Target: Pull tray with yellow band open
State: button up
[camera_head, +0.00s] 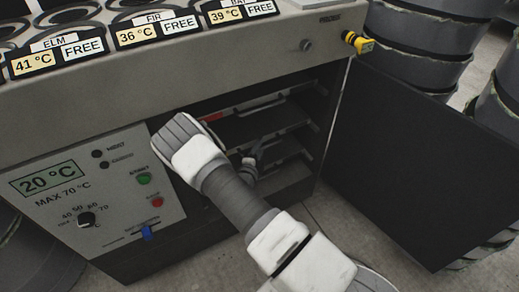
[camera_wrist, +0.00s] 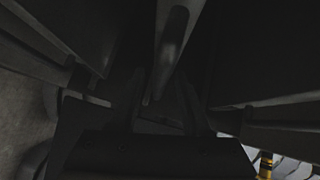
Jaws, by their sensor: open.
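An open cabinet holds several dark trays with pale front bars, stacked one above another. The upper tray (camera_head: 262,100) has a red band near its left end. A middle tray (camera_head: 285,133) and a lower one (camera_head: 285,160) show partly behind my arm. I cannot make out a yellow band on any tray. My gripper (camera_head: 250,158) is at the cabinet opening, in front of the lower trays. In the dark wrist view my gripper (camera_wrist: 160,112) has its fingers apart, with a grey bar (camera_wrist: 172,45) running between them. Contact cannot be told.
The black cabinet door (camera_head: 420,150) stands open at the right. A control panel (camera_head: 100,195) with knob and buttons is left of the opening. A yellow fitting (camera_head: 360,43) sticks out at the upper right corner. Grey drums (camera_head: 415,45) stand behind the door.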

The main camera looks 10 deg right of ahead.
grip_shut()
dwell(1.4)
